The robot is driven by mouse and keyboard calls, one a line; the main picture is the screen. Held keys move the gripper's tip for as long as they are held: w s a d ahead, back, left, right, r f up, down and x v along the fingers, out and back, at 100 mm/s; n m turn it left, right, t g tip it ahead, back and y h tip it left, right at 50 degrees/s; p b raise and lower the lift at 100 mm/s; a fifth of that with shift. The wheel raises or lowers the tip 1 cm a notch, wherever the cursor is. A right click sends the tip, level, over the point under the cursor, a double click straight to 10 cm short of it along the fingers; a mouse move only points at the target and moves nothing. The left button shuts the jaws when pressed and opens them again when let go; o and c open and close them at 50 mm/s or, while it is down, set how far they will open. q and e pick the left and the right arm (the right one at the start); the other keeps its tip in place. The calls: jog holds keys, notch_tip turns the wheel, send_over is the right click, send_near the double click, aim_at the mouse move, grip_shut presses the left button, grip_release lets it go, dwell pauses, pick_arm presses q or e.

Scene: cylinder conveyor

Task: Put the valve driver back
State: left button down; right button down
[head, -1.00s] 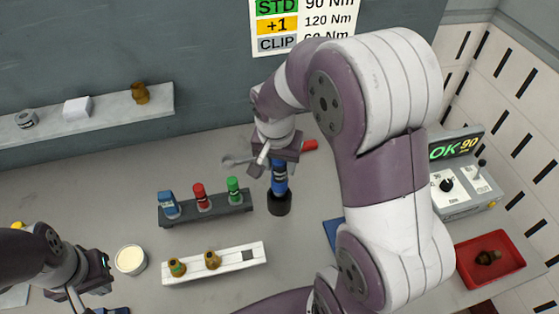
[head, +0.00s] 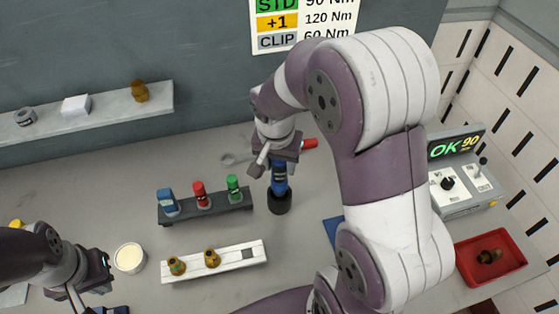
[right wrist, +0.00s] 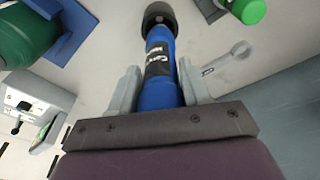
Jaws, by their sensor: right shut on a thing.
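My right gripper (head: 278,168) is shut on a blue driver (head: 279,183), held upright with a wider black lower end (head: 279,203) at or just above the table. Whether that black part is a holder or part of the tool, I cannot tell. In the right wrist view, the driver (right wrist: 160,60) lies between the two grey fingers (right wrist: 155,92), with a black label on its side. A dark rack (head: 208,210) to its left holds a blue piece (head: 168,203), a red one (head: 202,195) and a green one (head: 233,188). My left gripper (head: 98,275) is at the lower left; its fingers are unclear.
A white strip (head: 230,262) holds two brass fittings. A white tub (head: 130,257) stands near my left gripper. A wrench (head: 235,158) lies behind the driver. At right are a red tray (head: 470,272) with a brass part and a console (head: 465,185) reading OK 90.

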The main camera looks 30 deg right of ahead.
aim_at(279, 176)
jog(key=shift+f+b, duration=1.45)
jog(key=shift+f, duration=0.45)
jog(key=shift+f+b, duration=0.75)
jog(key=shift+f, duration=0.45)
jog(key=shift+a+r, duration=0.1)
jog(key=shift+r+p, duration=2.25)
jog(key=shift+r, duration=0.35)
jog(key=shift+f+b, duration=1.55)
jog(key=shift+f, duration=0.35)
